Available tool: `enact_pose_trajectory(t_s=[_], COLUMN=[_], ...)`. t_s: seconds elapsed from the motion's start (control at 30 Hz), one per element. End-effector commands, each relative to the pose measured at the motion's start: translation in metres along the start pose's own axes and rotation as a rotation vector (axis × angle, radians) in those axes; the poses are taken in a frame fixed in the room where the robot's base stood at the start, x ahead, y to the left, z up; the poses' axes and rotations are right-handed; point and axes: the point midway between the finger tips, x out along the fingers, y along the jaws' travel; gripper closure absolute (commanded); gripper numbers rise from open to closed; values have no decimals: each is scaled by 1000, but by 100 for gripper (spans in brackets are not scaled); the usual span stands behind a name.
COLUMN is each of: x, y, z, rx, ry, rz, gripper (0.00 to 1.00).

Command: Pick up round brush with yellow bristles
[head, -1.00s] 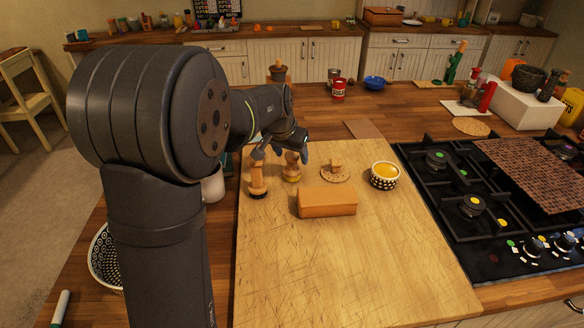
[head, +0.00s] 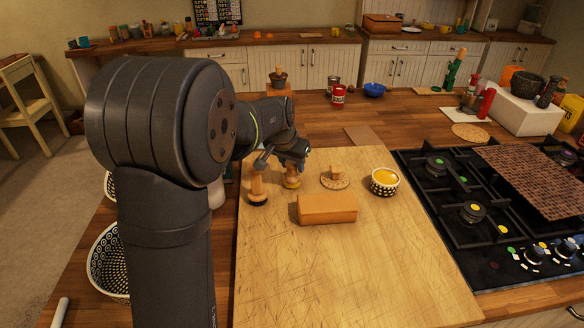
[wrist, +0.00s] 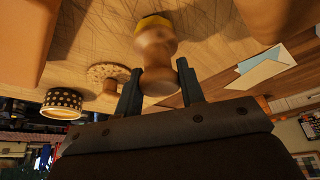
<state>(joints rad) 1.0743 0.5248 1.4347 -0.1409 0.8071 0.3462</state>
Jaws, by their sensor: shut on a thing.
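The round brush with yellow bristles (head: 292,180) has a turned wooden handle and stands on the cutting board. My gripper (head: 291,164) is over it, shut on the top of its handle. In the wrist view, my gripper's dark fingers (wrist: 158,88) lie on both sides of the wooden knob. The brush's yellow bristle end (wrist: 152,22) points away from the gripper, against the board. Part of the handle is hidden by the gripper in the head view.
A dark-bristled brush (head: 257,196) stands close to the left. An orange-brown block (head: 327,209) lies in front. A flat round brush (head: 334,179) and a patterned bowl (head: 384,185) are to the right. The board's front (head: 350,270) is clear.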

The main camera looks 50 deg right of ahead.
Motion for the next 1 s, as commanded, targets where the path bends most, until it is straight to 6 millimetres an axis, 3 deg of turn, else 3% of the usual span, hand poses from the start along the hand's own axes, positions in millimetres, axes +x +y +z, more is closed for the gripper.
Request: enact_pose_trajectory(t_s=[0.3, 0.7, 1.0], x=[-38, -94, -111], y=[0, 86, 111], z=[-17, -13, -12], rx=[0, 4, 0], ry=[5, 3, 1], rz=[-1, 1, 0], gripper=[87, 87, 87])
